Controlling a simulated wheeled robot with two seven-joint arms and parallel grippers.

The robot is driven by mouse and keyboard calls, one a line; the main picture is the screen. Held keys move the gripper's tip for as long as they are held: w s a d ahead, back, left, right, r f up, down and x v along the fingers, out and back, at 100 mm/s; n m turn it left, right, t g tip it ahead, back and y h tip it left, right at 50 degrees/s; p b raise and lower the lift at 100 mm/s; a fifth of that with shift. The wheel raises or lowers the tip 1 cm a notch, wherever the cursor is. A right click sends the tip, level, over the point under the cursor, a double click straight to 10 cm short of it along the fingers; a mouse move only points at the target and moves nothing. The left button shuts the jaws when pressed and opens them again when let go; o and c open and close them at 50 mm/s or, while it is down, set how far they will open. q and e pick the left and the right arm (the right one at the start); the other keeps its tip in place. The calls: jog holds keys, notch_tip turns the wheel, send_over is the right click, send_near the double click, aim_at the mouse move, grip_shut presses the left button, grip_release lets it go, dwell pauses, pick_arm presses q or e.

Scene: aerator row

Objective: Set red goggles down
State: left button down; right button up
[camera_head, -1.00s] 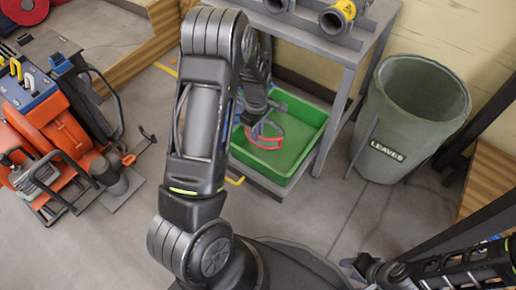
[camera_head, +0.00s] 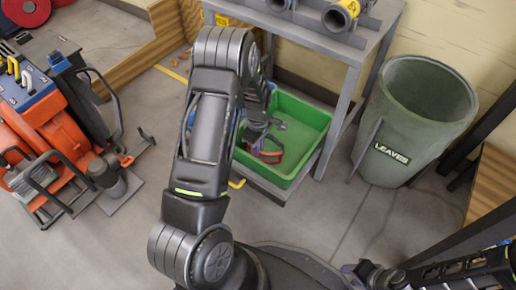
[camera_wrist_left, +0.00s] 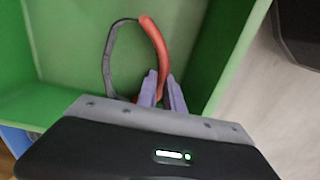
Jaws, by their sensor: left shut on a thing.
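The red goggles (camera_head: 272,158) are inside the green tray (camera_head: 312,117), near its front side. In the left wrist view the goggles (camera_wrist_left: 158,50) show a red curved part and a grey curved part, above the tray's green floor. My left gripper (camera_head: 256,145) reaches down into the tray. In the left wrist view its purple fingers (camera_wrist_left: 161,90) are shut on the goggles at the near end of the red part. I cannot tell whether the goggles touch the tray floor. My right gripper (camera_head: 350,269) is low at the right, away from the tray; its finger gap is unclear.
The green tray sits on the low shelf of a grey table (camera_head: 338,120), with the upper top overhanging behind it. A grey-green leaves bin (camera_head: 415,120) stands at the right. Orange equipment (camera_head: 50,145) stands at the left. The floor in front is open.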

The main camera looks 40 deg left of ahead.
pick_arm(q)
jog(key=c, duration=1.9)
grip_release()
jog(key=shift+f, duration=0.1)
jog(key=shift+c, duration=0.2)
jog(key=o, duration=0.5)
jog(key=shift+c, duration=0.2)
notch_tip(320, 180, up, 12)
jog(key=p, duration=0.4)
jog(key=shift+r, duration=0.2)
